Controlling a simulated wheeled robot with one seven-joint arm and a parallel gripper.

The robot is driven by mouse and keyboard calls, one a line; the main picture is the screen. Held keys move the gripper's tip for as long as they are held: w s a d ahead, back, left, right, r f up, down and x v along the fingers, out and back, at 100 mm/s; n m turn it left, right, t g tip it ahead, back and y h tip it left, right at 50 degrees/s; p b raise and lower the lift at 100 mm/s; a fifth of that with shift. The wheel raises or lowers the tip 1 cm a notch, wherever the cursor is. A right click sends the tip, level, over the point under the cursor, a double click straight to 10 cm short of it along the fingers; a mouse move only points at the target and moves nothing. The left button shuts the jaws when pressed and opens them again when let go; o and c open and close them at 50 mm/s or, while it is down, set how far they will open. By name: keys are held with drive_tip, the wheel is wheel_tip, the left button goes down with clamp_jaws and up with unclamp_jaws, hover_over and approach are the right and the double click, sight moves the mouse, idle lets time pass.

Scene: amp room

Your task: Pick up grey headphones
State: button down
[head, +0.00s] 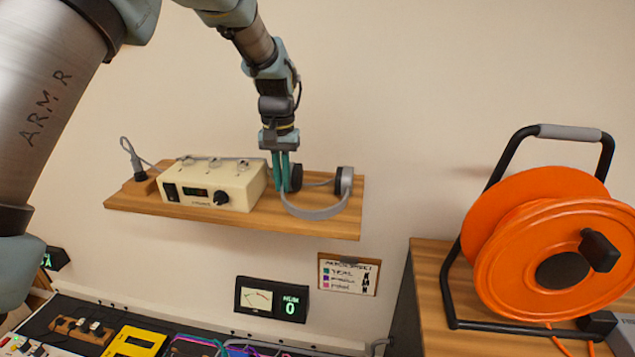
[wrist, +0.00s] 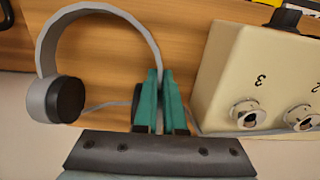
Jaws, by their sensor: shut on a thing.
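The grey headphones (head: 318,211) lie on the wooden wall shelf, at its right end, with a grey band and dark ear pads. My gripper (head: 284,188) points down onto the shelf with its teal fingers close together at the left ear cup. In the wrist view, my gripper (wrist: 160,100) covers most of that ear cup, and the band of the headphones (wrist: 100,14) curves up and left to the free cup. The fingers are shut on the headphones at the near cup. The headphones appear to rest on the shelf still.
A cream box with knobs (head: 214,185) stands on the shelf (head: 240,219) just left of my gripper. A dark plug with a cable (head: 133,160) is at the shelf's left end. An orange cable reel (head: 550,240) stands on a wooden surface at right. The wall above is clear.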

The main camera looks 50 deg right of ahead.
idle(0.4)
wheel_tip(320, 180, up, 10)
drive_tip(key=b, duration=0.3)
idle(0.8)
